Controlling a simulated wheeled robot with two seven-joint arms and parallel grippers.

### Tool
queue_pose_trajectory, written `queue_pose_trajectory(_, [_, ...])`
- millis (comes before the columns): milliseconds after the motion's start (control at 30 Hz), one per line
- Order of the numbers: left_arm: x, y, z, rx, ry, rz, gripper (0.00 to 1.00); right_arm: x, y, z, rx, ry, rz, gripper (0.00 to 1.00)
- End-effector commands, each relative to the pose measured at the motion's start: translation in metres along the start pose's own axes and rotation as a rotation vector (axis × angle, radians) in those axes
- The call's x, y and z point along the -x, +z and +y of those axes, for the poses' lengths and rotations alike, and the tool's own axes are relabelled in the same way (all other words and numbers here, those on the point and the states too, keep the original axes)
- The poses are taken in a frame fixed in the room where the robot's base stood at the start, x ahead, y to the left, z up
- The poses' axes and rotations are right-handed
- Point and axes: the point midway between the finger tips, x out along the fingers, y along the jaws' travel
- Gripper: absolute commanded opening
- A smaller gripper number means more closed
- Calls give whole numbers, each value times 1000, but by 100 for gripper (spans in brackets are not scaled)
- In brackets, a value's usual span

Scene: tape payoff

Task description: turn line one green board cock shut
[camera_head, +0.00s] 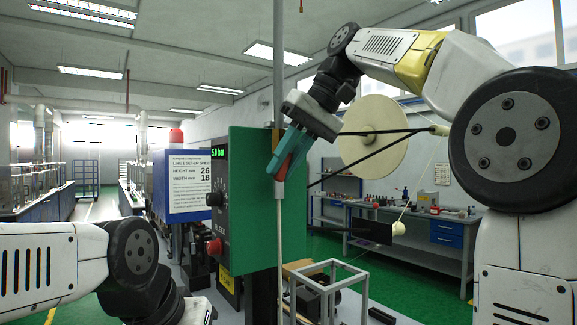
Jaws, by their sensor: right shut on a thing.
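The green board (253,215) stands upright near the middle, with a grey vertical pipe running in front of it. My right gripper (283,172) reaches in from the upper right, at the board's upper edge beside the pipe. It is shut on a red handle (286,163), which appears to be the board cock's lever. The fingers and teal gripper body hide most of the cock, so its exact angle cannot be told. My left arm lies low at the left; only the base of its gripper shows at the bottom edge, with its fingers out of frame.
A pale reel (374,140) with dark bars stands right of the gripper. A grey open frame (330,284) stands below.

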Motion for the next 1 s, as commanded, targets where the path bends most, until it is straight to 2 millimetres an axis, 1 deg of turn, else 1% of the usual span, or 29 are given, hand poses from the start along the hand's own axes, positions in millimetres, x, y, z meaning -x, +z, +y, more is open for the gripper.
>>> queue_pose_trajectory(200, [0, 0, 0, 0, 0, 0, 36, 1, 0, -4, -50, -113, 1, 0])
queue_pose_trajectory(400, [0, 0, 0, 0, 0, 0, 36, 1, 0, -8, -73, -172, 1, 0])
queue_pose_trajectory(900, [0, 0, 0, 0, 0, 0, 36, 1, -1, -10, -80, -193, 1, 0])
queue_pose_trajectory(933, [0, 0, 0, 0, 0, 0, 36, 1, 0, -10, -80, -193, 1, 18])
queue_pose_trajectory(1000, [0, 0, 0, 0, 0, 0, 36, 1, 0, -10, -81, -193, 1, 32])
